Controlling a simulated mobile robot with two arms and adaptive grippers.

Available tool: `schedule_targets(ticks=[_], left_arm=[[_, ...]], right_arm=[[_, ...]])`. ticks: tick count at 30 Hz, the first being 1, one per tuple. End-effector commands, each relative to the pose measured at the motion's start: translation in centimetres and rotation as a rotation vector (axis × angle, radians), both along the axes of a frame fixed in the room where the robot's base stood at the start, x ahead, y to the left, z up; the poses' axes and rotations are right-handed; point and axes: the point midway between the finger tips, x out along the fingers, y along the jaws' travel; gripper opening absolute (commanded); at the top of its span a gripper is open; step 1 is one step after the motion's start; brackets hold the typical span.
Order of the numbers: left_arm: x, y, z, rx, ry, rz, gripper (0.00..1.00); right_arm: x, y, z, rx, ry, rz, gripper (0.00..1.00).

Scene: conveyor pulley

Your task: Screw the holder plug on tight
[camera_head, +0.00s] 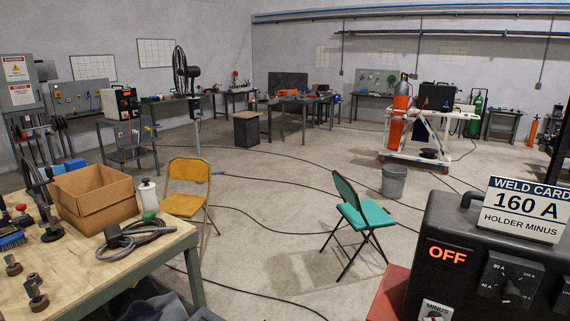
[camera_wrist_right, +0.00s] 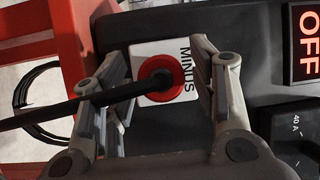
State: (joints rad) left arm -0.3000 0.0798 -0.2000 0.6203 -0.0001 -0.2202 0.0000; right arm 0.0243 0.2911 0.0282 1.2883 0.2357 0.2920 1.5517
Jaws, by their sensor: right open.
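The welding machine (camera_head: 490,250) stands at the lower right of the head view, its display reading OFF. Its MINUS panel (camera_head: 436,308) is cut by the bottom edge. In the right wrist view the MINUS label (camera_wrist_right: 186,72) surrounds a red ring (camera_wrist_right: 172,66). A black plug with its cable (camera_wrist_right: 90,101) runs from the left to the middle of this ring; whether it is fully seated cannot be told. My right gripper (camera_wrist_right: 158,65) is open, one finger on each side of the plug end, with gaps visible. My left gripper is in no view.
A card on the machine (camera_head: 525,210) reads 160 A, HOLDER MINUS. A dial (camera_head: 510,280) is right of the display. A wooden workbench (camera_head: 95,280) with a cardboard box (camera_head: 93,197) and a coiled cable (camera_head: 140,238) stands left. A green chair (camera_head: 362,215) stands mid-floor.

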Motion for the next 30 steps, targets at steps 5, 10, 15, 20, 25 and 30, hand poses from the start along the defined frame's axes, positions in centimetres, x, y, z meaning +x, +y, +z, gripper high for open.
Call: schedule_targets(ticks=[5, 10, 15, 20, 25, 30], left_arm=[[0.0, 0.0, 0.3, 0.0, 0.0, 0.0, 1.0], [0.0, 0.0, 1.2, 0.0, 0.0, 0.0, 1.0], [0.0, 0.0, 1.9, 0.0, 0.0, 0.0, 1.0], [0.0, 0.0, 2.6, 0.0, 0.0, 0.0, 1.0], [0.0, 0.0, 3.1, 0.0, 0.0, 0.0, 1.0], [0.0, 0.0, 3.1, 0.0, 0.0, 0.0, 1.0]], right_arm=[[-0.3, 0.0, 0.1, -0.001, 0.001, 0.0, 0.53], [-1.9, 0.2, 0.1, -0.002, 0.002, 0.001, 0.53], [-3.6, 0.4, 0.0, -0.002, 0.003, 0.001, 0.53], [-5.2, 0.5, -0.1, -0.002, 0.003, 0.001, 0.53], [-6.6, 0.6, -0.2, -0.002, 0.002, 0.001, 0.53], [-7.0, 0.7, -0.3, -0.002, 0.0, 0.0, 0.53]])
